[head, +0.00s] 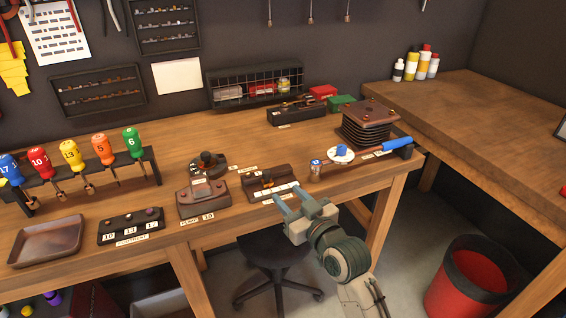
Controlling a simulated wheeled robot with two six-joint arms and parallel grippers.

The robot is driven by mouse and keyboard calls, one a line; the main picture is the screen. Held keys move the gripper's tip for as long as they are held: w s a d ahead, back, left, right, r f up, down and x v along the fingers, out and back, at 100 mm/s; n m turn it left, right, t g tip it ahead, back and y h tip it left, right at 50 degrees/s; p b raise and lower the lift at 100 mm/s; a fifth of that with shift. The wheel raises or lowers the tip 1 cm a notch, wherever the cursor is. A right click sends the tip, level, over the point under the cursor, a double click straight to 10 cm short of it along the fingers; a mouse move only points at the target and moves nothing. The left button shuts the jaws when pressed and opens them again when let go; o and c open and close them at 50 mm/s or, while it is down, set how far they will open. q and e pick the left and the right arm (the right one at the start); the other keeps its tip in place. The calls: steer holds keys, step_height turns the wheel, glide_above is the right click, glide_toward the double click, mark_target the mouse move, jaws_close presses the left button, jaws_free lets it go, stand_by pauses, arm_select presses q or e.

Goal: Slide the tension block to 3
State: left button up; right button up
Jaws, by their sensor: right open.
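A dark brown slide unit (254,182) sits near the front edge of the wooden bench, with a pale numbered strip along its front. A small dark block with a reddish top stands on it near the middle; I take this to be the tension block. The digits are too small to read, so I cannot tell which number it stands at. My right gripper (287,193) comes in from the lower right. Its two pale fingers are open and empty, and their tips overlap the strip's right part in the picture. I cannot tell whether they touch it. My left gripper is out of view.
A brown box (203,197) and a dark round knob unit (207,163) stand left of the slide unit. A small jar (315,171), a white disc (340,154) and a blue-handled tool (397,143) lie to the right.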

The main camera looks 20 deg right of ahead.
mark_target(269, 176)
steer(key=w, duration=0.3)
steer(key=w+a+p, duration=0.1)
steer(key=w, duration=0.2)
steer(key=w+a, duration=0.1)
steer(key=w, duration=0.2)
steer(key=shift+r+p, duration=0.2)
steer(key=shift+p, duration=0.2)
steer(key=shift+w+a, duration=0.2)
steer(key=shift+w, duration=0.3)
steer(key=shift+w+f, duration=0.1)
steer(key=shift+w, duration=0.05)
steer(key=c, duration=0.9)
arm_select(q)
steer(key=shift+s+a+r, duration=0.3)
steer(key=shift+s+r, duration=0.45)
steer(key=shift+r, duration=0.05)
